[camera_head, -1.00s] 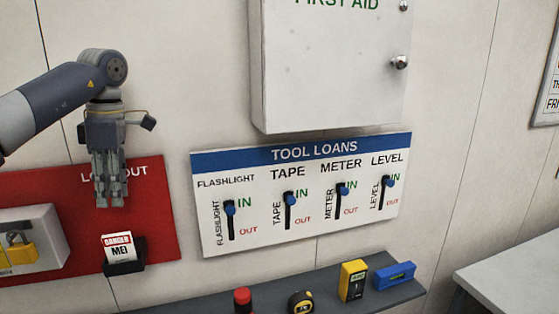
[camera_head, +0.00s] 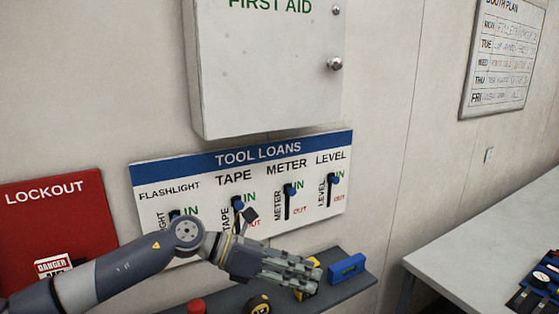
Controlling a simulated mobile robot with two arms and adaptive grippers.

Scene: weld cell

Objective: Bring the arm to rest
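My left arm comes in from the lower left. My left gripper (camera_head: 312,276) points right and slightly down, in front of the tool shelf (camera_head: 352,287) and below the tool loans board (camera_head: 240,175). Its fingers lie close together in this view, and I cannot tell whether there is a gap between them. No held object shows. The arm hides the lower left of the board, and the gripper covers most of the yellow meter (camera_head: 307,294). My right gripper is not in view.
The shelf also carries a blue level (camera_head: 347,267), a tape measure (camera_head: 259,305) and a red-topped flashlight (camera_head: 196,306). A red lockout board (camera_head: 60,215) hangs at left, a first aid cabinet (camera_head: 265,75) above. A grey table (camera_head: 480,240) stands at right.

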